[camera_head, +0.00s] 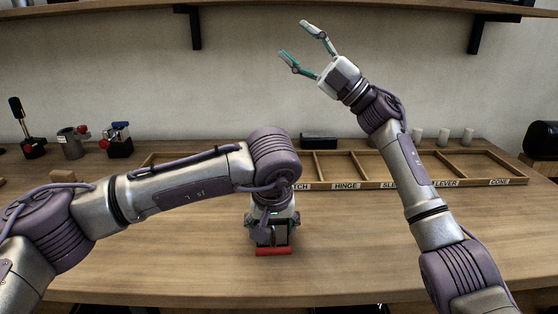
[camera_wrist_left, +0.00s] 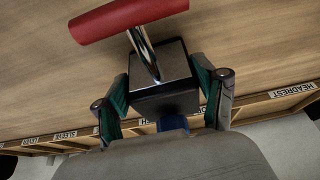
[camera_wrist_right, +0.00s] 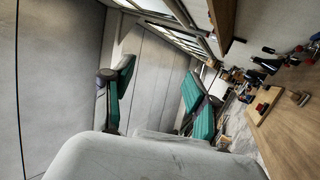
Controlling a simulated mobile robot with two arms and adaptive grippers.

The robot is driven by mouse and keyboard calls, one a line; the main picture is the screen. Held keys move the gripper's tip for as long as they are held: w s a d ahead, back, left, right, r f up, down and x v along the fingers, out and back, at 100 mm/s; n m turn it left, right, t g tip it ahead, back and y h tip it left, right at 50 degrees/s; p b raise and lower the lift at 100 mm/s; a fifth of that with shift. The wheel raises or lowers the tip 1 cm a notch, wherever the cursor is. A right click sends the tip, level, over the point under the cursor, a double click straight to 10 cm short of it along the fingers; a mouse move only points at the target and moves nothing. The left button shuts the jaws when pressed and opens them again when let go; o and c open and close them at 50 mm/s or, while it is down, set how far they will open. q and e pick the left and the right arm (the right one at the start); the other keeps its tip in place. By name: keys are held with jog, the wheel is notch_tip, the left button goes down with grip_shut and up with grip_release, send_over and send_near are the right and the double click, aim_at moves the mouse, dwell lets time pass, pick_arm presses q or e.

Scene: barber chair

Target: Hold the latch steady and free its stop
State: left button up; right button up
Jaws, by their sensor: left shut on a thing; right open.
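The latch is a dark block with a steel face, a bent metal rod and a red bar handle; its red bar (camera_head: 273,251) shows below my left gripper (camera_head: 271,226) in the head view. In the left wrist view the latch (camera_wrist_left: 163,72) sits between the teal pads of my left gripper (camera_wrist_left: 163,88), which is shut on its sides. A small blue part (camera_wrist_left: 172,123) shows at its near end; I cannot tell if this is the stop. My right gripper (camera_head: 293,38) is open and empty, raised high before the wall, and also shows in the right wrist view (camera_wrist_right: 160,75).
A wooden divided tray (camera_head: 385,184) with labelled compartments lies along the back of the table (camera_head: 360,240). Several clamps and levers, such as a red-knobbed clamp (camera_head: 72,143), stand at the back left. White cylinders (camera_head: 443,137) stand behind the tray. A shelf (camera_head: 350,7) hangs above.

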jog(key=s+a+f+n+g+h, duration=0.3)
jog(key=s+a+f+g+h, duration=0.25)
jog(key=a, duration=0.45)
jog(key=s+a+f+n+g+h, duration=0.45)
jog(key=a+f, duration=0.25)
jog(key=a, duration=0.2)
jog(key=d+f+m+t+h, duration=0.1)
jog(key=d+f+m+h, duration=0.15)
jog(key=d+h, duration=0.45)
jog(key=d+f+m+h, duration=0.1)
jog(key=d+m+h, duration=0.2)
jog(key=d+h, duration=0.35)
notch_tip(320, 180, down, 12)
jog(key=shift+a+r, duration=0.15)
jog(key=shift+r, duration=0.05)
